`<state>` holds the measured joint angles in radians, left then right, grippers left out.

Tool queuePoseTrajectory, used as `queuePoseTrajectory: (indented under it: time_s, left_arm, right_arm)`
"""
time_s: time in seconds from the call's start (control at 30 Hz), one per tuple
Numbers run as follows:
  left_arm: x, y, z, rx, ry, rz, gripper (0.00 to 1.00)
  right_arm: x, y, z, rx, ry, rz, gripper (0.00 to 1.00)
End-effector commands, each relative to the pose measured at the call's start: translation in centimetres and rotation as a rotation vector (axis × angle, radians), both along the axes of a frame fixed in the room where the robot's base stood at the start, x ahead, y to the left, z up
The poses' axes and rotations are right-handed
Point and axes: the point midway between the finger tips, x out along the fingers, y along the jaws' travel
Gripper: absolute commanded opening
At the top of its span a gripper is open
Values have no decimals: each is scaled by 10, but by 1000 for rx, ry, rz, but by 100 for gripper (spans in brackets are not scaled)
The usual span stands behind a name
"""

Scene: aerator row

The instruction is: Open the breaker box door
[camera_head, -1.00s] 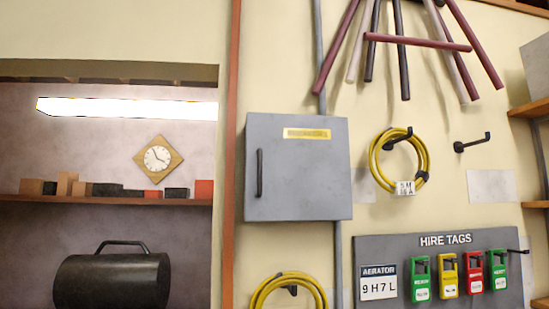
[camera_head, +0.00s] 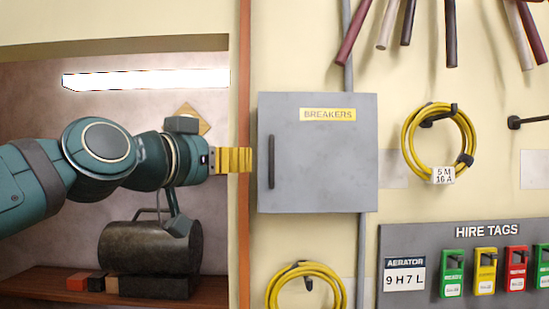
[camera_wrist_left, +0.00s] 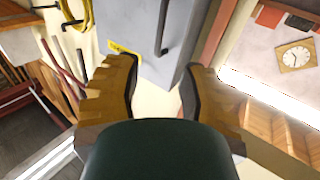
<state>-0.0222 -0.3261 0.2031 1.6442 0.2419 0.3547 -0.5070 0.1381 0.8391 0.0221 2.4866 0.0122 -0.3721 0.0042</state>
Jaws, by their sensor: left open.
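The breaker box (camera_head: 335,165) is a grey wall box with a yellow BREAKERS label (camera_head: 328,114). Its door is shut, with a dark vertical handle (camera_head: 271,161) near the left edge. My left gripper (camera_head: 250,160) has yellow fingers and is just left of the handle, apart from it in the picture. In the left wrist view my left gripper (camera_wrist_left: 160,82) is open and empty, with the handle (camera_wrist_left: 162,28) and the box (camera_wrist_left: 182,60) beyond the fingertips. My right gripper is in neither view.
A yellow hose coil (camera_head: 440,143) hangs right of the box and another coil (camera_head: 305,285) hangs below it. The HIRE TAGS board (camera_head: 400,240) is at lower right. A brown post (camera_head: 243,60) stands left of the box. A dark cylinder (camera_head: 150,248) sits behind my left arm.

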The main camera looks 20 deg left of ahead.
Motion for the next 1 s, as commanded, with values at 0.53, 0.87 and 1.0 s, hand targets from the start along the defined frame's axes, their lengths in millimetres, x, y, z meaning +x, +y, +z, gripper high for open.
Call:
queuePoseTrajectory:
  time_s: [0.53, 0.87, 1.0]
  left_arm:
    - [98, -31, 1, -2, 5, -1, 41]
    - [120, -38, 0, -1, 1, 0, 41]
    - [121, -38, -1, -1, 1, 0, 41]
  right_arm:
    - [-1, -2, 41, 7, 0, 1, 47]
    - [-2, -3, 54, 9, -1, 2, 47]
    - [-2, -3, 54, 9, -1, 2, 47]
